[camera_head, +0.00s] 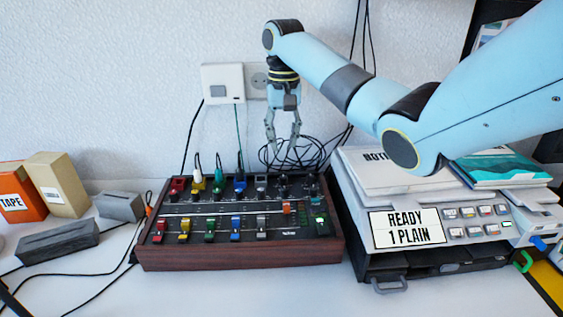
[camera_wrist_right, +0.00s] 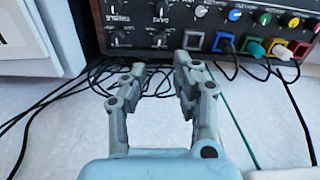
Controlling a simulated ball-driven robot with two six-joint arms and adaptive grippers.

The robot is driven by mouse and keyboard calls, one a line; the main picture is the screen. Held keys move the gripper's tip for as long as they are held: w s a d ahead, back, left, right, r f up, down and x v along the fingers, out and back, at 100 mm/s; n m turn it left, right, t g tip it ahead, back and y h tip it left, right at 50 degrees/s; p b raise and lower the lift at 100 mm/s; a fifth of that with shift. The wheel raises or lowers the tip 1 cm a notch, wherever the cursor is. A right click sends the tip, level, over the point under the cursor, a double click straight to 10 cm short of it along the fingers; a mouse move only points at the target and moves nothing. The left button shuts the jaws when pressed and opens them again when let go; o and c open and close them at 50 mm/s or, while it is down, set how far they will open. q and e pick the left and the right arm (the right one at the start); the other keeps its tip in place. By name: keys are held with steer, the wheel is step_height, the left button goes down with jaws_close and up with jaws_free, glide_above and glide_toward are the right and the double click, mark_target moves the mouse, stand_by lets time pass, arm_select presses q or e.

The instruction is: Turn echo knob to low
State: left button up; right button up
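The mixer (camera_head: 238,255) is a wood-sided black panel with coloured knobs and sliders on the table. In the right wrist view, its panel (camera_wrist_right: 180,15) shows upside down at the top, with several small black knobs (camera_wrist_right: 158,42) beside white lettering. I cannot tell which is the echo knob or where its pointer stands. My right gripper (camera_head: 283,148) hangs pointing down, above and behind the mixer's back right part. In the wrist view, its fingers (camera_wrist_right: 153,72) are apart with nothing between them, short of the black knobs. My left gripper is not in view.
Coloured plugs (camera_wrist_right: 252,47) and their cables stand along the mixer's back edge. Black cables (camera_head: 290,155) lie coiled behind it. A printer (camera_head: 450,220) with papers on top stands close on the right. Grey blocks (camera_head: 58,242) and a tape box (camera_head: 20,195) are at left.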

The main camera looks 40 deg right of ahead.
mark_target(283, 177)
step_height(283, 177, down, 9)
steer(key=shift+s+f+b, duration=0.1)
steer(key=shift+f+b, duration=0.1)
steer(key=shift+b, duration=0.55)
steer(key=shift+a+f, duration=0.1)
steer(key=shift+f, duration=0.4)
jaws_close()
